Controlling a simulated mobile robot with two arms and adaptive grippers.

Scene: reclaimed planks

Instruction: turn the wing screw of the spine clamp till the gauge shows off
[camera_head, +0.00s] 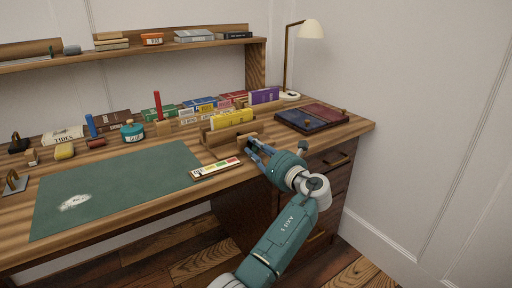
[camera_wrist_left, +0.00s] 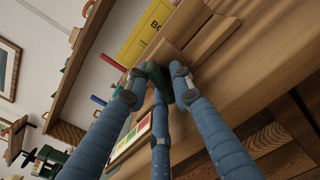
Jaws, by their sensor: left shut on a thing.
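The spine clamp (camera_head: 207,138) is a wooden block near the desk's front edge, with a yellow book (camera_head: 232,119) upright in it. My left gripper (camera_head: 250,144) is at the clamp's front end. In the left wrist view its blue fingers (camera_wrist_left: 157,85) close around a dark green piece (camera_wrist_left: 158,76), which looks like the wing screw; the fingers hide much of it. The gauge (camera_head: 215,169) is a pale strip with coloured fields on the desk, left of the gripper. It also shows in the left wrist view (camera_wrist_left: 132,136). Its reading is too small to tell. My right gripper is out of view.
A green mat (camera_head: 120,185) covers the desk's left part. A row of books and boxes (camera_head: 203,104) stands behind the clamp. Drawers (camera_head: 335,165) are below the desk's right end.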

